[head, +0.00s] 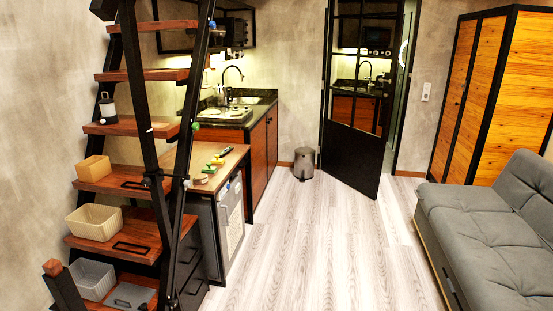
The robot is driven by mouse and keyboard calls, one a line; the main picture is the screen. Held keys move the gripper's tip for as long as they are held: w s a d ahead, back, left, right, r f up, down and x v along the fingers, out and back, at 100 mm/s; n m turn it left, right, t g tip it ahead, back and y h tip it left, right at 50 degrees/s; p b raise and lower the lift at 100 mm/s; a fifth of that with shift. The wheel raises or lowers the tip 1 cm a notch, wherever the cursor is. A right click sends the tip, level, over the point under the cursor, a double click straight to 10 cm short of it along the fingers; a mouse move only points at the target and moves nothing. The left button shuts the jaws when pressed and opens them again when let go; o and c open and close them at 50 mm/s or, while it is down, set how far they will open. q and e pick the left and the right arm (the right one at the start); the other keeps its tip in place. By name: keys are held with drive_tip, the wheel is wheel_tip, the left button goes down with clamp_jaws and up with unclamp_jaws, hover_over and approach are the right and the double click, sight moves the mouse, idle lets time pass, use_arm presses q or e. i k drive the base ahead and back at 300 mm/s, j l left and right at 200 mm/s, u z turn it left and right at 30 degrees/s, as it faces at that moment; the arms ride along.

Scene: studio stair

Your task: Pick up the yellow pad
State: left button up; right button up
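Several small items lie in a row on the low wooden counter beside the stair. One of them is a small yellow thing (217,161), which may be the yellow pad; it is too small here to tell its shape. Green items lie close to it. Neither of my grippers shows in the head view, and the counter is well ahead of me on the left.
A stair with black rails stands at the left, with a tan box (94,168), a cream basket (94,222) and a grey basket (92,279) on its treads. A grey sofa (490,235) is at the right. The pale wood floor (325,250) between is clear.

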sight(217, 161)
drive_tip(key=i+u, duration=0.2)
drive_tip(key=i, duration=0.25)
drive_tip(key=i+l+u, duration=0.2)
drive_tip(key=i, duration=0.25)
drive_tip(key=i+l+u, duration=0.15)
drive_tip(key=i, duration=0.3)
drive_tip(key=i+l+u, duration=0.2)
drive_tip(key=i, duration=0.25)
drive_tip(key=i+l+u, duration=0.1)
drive_tip(key=i+l, duration=0.15)
drive_tip(key=l, duration=0.15)
drive_tip(key=i+l+u, duration=0.1)
drive_tip(key=i+l, duration=0.15)
drive_tip(key=l, duration=0.15)
drive_tip(key=i+l+u, duration=0.1)
drive_tip(key=i+l, duration=0.15)
drive_tip(key=l, duration=0.2)
